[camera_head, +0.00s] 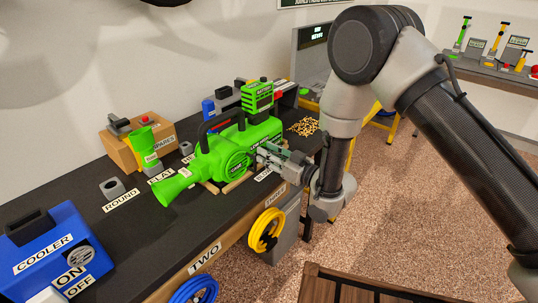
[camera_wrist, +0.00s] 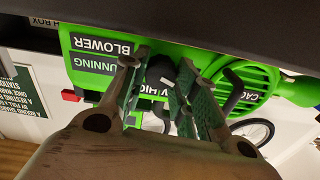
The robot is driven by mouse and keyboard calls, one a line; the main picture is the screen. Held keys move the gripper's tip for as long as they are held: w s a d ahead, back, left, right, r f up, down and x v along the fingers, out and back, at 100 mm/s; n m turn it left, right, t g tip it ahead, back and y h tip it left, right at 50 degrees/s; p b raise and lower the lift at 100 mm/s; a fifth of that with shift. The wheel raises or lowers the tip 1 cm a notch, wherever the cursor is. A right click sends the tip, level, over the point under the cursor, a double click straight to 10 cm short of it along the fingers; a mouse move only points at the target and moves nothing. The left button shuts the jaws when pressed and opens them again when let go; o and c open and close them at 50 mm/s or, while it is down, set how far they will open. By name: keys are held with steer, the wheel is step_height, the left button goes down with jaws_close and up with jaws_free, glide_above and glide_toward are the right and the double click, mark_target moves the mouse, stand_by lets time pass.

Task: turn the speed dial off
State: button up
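The speed dial (camera_wrist: 161,70) is a dark knob on the green blower's side in the wrist view. A partly covered label reading "HIGH" shows beside it. The green blower (camera_head: 230,150) lies on the dark bench top in the head view, its flared nozzle toward the lower left. My gripper (camera_head: 262,154) is at the blower's near side in the head view. In the wrist view my gripper (camera_wrist: 162,66) has its fingers apart, one on each side of the dial. I cannot tell whether the pads touch it. The dial is hidden in the head view.
A blue cooler (camera_head: 45,252) stands at the bench's near left. A yellow coil (camera_head: 266,230) hangs on the bench front.

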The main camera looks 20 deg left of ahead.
steer(key=shift+c, duration=1.2)
steer(key=shift+n, duration=2.2)
steer(key=o, duration=1)
steer(key=v, duration=1.2)
steer(key=shift+f, duration=0.1)
